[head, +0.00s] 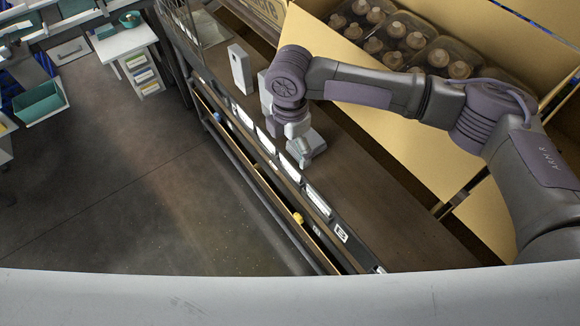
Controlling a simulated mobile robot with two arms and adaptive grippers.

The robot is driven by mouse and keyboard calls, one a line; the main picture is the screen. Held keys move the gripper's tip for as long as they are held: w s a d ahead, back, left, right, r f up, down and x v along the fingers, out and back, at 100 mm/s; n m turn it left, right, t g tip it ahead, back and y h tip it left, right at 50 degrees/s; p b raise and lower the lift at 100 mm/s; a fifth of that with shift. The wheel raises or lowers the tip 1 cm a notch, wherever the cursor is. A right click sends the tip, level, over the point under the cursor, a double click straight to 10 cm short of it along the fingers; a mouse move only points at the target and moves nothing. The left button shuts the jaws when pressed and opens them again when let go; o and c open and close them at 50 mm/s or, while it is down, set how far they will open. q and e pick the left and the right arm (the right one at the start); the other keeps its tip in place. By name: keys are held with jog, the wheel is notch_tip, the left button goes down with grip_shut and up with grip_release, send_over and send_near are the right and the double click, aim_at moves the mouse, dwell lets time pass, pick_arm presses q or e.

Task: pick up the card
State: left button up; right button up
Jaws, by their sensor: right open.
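Several white cards sit in a row along the dark front rail of the shelf. They include one card (318,201) at the lower right of the row and another card (290,166) nearer the middle. I cannot tell which one the task means. My right gripper (303,160) hangs pointing down over the shelf's front edge, close to the middle cards. It is open and no card shows between its fingers. Its wrist hides part of the shelf behind it. I cannot tell whether the fingertips touch the rail. My left gripper is not in view.
A white upright block (240,68) stands on the brown shelf (385,225). The floor (150,190) at the left is open.

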aim_at(290, 165)
notch_tip(290, 165, down, 6)
jog(key=shift+s+r+p, duration=0.1)
jog(key=shift+p, duration=0.4)
jog(key=shift+f, duration=0.6)
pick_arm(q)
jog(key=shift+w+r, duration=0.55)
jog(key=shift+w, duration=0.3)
pick_arm(e)
jog(key=c, duration=0.5)
